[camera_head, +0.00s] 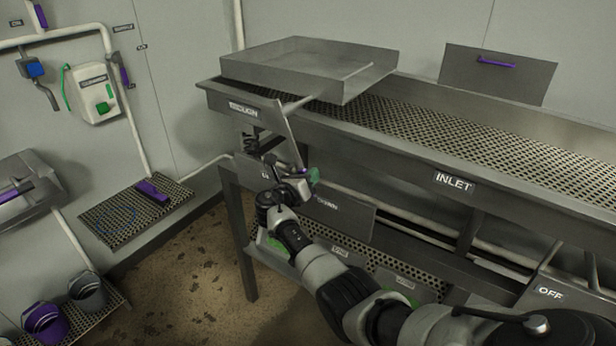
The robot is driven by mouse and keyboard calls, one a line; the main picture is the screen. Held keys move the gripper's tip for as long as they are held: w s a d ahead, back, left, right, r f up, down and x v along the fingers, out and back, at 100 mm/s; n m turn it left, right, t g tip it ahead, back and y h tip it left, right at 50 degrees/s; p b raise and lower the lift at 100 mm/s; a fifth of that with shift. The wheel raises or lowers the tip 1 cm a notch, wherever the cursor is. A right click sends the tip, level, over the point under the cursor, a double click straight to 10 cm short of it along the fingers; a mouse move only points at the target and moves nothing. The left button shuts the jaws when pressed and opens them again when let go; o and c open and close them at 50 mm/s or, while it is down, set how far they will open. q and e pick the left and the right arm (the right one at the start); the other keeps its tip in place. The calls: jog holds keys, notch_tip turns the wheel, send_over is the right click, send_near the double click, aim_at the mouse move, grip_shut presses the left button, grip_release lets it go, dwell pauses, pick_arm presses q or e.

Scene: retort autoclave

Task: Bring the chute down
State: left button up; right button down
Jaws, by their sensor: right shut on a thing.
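My right gripper (303,176) reaches in from the bottom right to the front edge of the bench, below its left end. It is shut at the lower end of a narrow grey plate (290,136), which stands steeply tilted against the bench front. A thin bar runs from the plate's top toward the shallow metal tray (275,73). The tray sits on the left end of the perforated bench top (420,122). No part is readably labelled as the chute; the narrow plate may be part of it. The fingertips are small and partly hidden. My left gripper is not in view.
A raised panel with a purple handle (497,62) stands behind the bench. A coil spring (250,142) shows under the bench's left end. A perforated wall shelf (128,224) and buckets (45,322) are at left. The brown floor between is clear.

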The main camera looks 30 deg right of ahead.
jog(key=shift+d+r, duration=0.1)
jog(key=shift+d, duration=0.05)
jog(key=c, duration=1.4)
grip_release()
jog(key=o, duration=0.5)
jog(key=shift+s+d, duration=0.2)
jog(key=shift+a, duration=0.15)
jog(key=b+v, duration=0.1)
jog(key=v, duration=0.9)
jog(key=shift+a+b, duration=0.3)
jog(key=shift+b, duration=0.05)
